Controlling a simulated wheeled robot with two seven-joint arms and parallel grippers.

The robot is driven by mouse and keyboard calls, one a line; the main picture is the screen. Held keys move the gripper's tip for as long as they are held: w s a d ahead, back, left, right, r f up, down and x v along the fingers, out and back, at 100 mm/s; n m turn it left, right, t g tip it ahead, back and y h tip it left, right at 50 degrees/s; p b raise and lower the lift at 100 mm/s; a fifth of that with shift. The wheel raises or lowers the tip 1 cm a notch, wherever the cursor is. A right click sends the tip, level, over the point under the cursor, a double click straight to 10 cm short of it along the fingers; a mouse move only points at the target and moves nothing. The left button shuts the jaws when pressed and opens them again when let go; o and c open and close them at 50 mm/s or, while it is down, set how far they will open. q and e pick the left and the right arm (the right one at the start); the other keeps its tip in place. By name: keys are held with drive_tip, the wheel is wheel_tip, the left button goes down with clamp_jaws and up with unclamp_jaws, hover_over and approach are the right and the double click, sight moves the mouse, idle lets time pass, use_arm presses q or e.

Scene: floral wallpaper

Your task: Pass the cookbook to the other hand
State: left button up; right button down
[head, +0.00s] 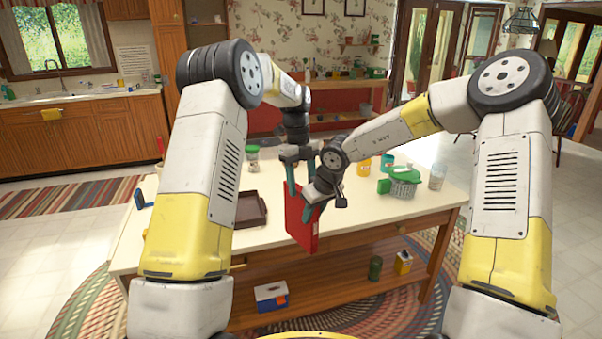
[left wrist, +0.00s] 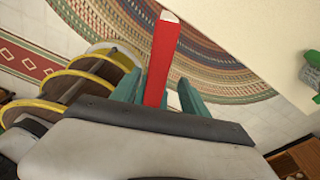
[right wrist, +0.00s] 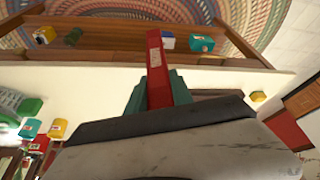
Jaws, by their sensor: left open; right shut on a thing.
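The cookbook (head: 301,222) is a red book held upright at the front edge of the kitchen island. My right gripper (head: 312,200) is shut on it; in the right wrist view the book (right wrist: 156,55) stands between the teal fingers (right wrist: 158,90). My left gripper (head: 300,168) is above the book, pointing down, and open. In the left wrist view the book (left wrist: 163,55) shows between its spread fingers (left wrist: 158,92), with a gap at least on the left side. The grippers hide part of the book's upper end.
The island top (head: 350,215) bears a brown tray (head: 251,209) on the left, a green-lidded jar (head: 252,157) behind, and a green colander (head: 402,181) and a clear jar (head: 437,176) on the right. A box (head: 271,296) and a green jar (head: 375,267) are on the lower shelf.

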sight(301, 216)
use_arm(q)
wheel_tip(301, 216, down, 7)
drive_tip(key=shift+s+d+f, duration=0.15)
drive_tip(key=shift+s+d, duration=0.2)
drive_tip(key=shift+s, duration=0.1)
drive_tip(key=shift+c, duration=0.2)
clamp_jaws()
use_arm(e)
drive_tip(key=shift+a, duration=0.15)
drive_tip(key=c, duration=1)
unclamp_jaws()
drive_tip(key=shift+c, duration=0.2)
